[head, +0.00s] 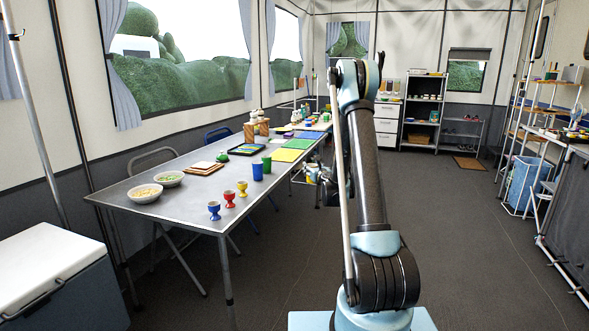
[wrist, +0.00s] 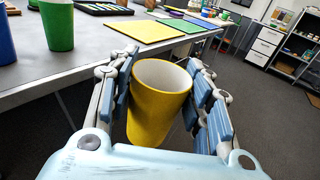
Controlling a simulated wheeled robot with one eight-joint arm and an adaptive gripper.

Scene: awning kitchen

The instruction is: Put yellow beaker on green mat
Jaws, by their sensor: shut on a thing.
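The yellow beaker (wrist: 156,112) is upright between the fingers of my gripper (wrist: 166,95) in the wrist view. My gripper is shut on it and holds it beside the table edge, above the floor. In the head view my arm hides most of the gripper and the beaker. The green mat (head: 300,144) lies on the table beyond the yellow mat (head: 286,155). In the wrist view the green mat (wrist: 184,25) also shows behind the yellow mat (wrist: 140,31).
A blue beaker (head: 257,171) and a green beaker (head: 267,165) stand on the grey table (head: 150,205). Several egg cups, including a red one (head: 229,199), stand near its front edge. A blue mat (head: 310,135) lies beyond the green mat. Floor right of the table is clear.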

